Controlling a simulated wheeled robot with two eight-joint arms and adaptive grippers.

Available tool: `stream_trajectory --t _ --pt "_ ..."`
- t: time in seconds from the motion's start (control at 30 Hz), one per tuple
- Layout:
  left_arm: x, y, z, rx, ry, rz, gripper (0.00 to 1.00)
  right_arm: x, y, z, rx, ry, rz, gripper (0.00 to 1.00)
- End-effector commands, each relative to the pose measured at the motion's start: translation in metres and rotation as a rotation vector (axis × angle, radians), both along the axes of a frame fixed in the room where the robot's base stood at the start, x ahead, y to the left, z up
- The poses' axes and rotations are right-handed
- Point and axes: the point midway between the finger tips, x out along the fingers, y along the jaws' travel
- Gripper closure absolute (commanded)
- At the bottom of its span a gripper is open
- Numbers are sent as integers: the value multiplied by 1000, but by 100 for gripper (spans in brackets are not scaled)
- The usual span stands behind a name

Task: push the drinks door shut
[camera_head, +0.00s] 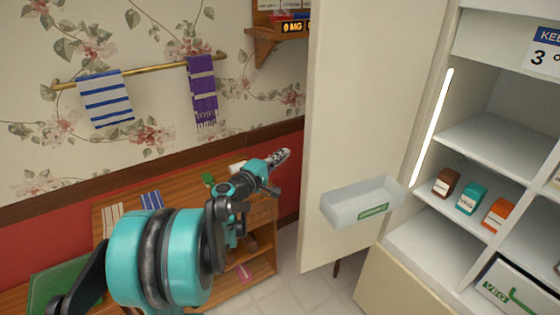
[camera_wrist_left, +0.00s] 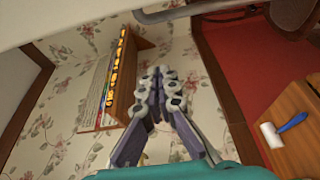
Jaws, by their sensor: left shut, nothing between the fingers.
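The drinks door (camera_head: 375,110) is a tall cream fridge door. It stands open in the middle of the head view, with its inner face and a clear bin (camera_head: 362,203) showing. My left gripper (camera_head: 284,155) is shut and empty, just left of the door's free edge in the picture. I see a gap there and no clear contact. Its closed fingers also show in the left wrist view (camera_wrist_left: 160,78), pointing up against the wallpaper. The open fridge body (camera_head: 490,150) with lit white shelves is to the right. My right gripper is not in view.
A wooden wall shelf (camera_head: 275,38) hangs behind the door's upper edge. A brass rail (camera_head: 155,70) holds a striped towel (camera_head: 106,98) and a purple towel (camera_head: 202,88). A wooden cabinet (camera_head: 120,195) stands behind my left arm. Small boxes (camera_head: 470,197) sit inside the fridge. Tiled floor (camera_head: 300,290) is clear below the door.

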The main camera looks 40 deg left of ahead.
Motion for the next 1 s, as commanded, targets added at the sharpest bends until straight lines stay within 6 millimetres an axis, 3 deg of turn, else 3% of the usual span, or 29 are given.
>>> stream_trajectory --t 0.27,0.53,1.0 --pt "60 -4 -2 1 1 -4 100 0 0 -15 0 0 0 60" --pt "43 -36 -1 1 1 -2 100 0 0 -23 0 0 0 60" --pt "41 -40 0 1 1 0 100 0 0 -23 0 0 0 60"
